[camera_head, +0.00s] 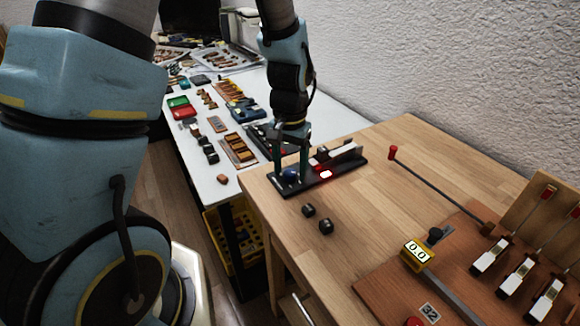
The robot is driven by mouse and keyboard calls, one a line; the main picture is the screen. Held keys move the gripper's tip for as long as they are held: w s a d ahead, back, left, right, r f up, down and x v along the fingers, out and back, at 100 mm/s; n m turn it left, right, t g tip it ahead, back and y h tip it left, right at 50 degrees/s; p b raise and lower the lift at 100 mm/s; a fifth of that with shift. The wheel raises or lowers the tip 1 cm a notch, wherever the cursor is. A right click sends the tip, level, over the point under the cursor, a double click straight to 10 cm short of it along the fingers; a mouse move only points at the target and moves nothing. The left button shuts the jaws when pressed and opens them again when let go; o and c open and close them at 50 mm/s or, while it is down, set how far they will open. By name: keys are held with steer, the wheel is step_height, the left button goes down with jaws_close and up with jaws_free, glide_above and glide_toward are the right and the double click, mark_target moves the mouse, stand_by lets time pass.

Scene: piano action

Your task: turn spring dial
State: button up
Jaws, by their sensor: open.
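My gripper (291,172) is at the left end of a dark mechanism base (345,170) on the wooden table. Its two fingers point down and stand apart, one on each side of a blue round knob (290,175), which looks like the spring dial. I cannot tell whether the fingers touch the knob. The base also carries red parts, a small lit white-and-red piece (326,174) and a pale bar sloping up to the right.
Two small dark cubes (326,226) lie in front of the base. A red-tipped rod (393,153), a yellow gauge (417,252) and a brown board (375,290) with several hammers are to the right. A white table (215,185) with many parts stands behind left.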

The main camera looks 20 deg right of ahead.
mark_target(290, 172)
step_height(290, 172, up, 11)
steer(key=b, duration=0.1)
steer(key=shift+b, duration=0.3)
steer(key=shift+f, duration=0.1)
stand_by(0.6)
step_height(290, 172, down, 11)
steer(key=p, duration=0.6)
steer(key=shift+p, duration=0.4)
jaws_close()
stand_by(0.4)
